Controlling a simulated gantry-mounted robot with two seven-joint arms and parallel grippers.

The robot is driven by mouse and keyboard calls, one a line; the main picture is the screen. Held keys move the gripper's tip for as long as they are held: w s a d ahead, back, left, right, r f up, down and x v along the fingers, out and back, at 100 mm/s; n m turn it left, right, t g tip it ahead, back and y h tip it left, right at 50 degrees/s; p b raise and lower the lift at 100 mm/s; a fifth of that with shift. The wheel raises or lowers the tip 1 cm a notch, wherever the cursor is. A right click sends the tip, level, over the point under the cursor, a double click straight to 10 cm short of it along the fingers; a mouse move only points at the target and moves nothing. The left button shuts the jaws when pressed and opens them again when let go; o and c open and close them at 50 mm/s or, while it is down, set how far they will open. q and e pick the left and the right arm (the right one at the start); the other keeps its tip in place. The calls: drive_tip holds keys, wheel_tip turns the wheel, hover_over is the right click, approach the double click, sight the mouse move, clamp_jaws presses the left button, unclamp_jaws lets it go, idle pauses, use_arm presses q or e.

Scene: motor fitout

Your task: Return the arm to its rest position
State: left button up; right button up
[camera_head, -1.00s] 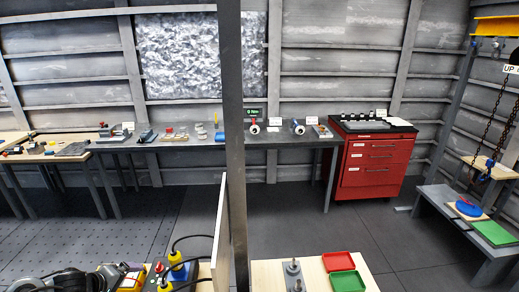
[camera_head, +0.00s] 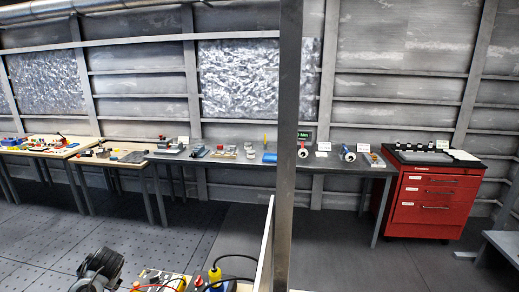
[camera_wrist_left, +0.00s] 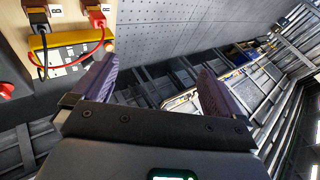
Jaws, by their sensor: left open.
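My left gripper (camera_wrist_left: 158,88) shows in the left wrist view with its two dark, purplish fingers spread apart. Nothing is between them. Beyond the fingers are the floor and workbenches, seen tilted. A wooden panel (camera_wrist_left: 14,62) with black and red plugs and a yellow unit (camera_wrist_left: 65,55) with cables lies to the upper left of the gripper, apart from the fingers. In the head view neither gripper can be made out clearly. A dark rounded part stands at the bottom left there. The right gripper is not seen.
In the head view a grey post (camera_head: 289,150) crosses the picture. A long workbench (camera_head: 215,158) with small parts lines the wall, and a red tool cabinet (camera_head: 433,202) stands at its right end. A yellow-topped plug (camera_head: 215,276) with a cable is at the bottom. The floor between is clear.

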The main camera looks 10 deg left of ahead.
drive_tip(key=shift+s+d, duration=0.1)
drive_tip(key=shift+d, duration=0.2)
use_arm(q)
drive_tip(key=s+d+f+m+h, duration=0.1)
drive_tip(key=s+d+f, duration=0.2)
drive_tip(key=d, duration=0.4)
drive_tip(key=s+d+f+m+h, duration=0.1)
drive_tip(key=s+d+f, duration=0.2)
drive_tip(key=d+f, duration=0.3)
drive_tip(key=s+d+f+m+t+h, duration=0.1)
drive_tip(key=s+d+f, duration=0.2)
drive_tip(key=d+f, duration=0.2)
drive_tip(key=shift+d+m, duration=0.3)
drive_tip(key=shift+d, duration=1.4)
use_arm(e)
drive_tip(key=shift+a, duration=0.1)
use_arm(q)
drive_tip(key=s+d+h, duration=0.5)
drive_tip(key=s+d, duration=1.3)
drive_tip(key=s, duration=0.3)
use_arm(e)
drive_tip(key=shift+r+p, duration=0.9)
drive_tip(key=shift+p, duration=0.1)
use_arm(q)
wheel_tip(320, 180, up, 18)
drive_tip(key=p, duration=1.4)
drive_tip(key=shift+f, duration=0.25)
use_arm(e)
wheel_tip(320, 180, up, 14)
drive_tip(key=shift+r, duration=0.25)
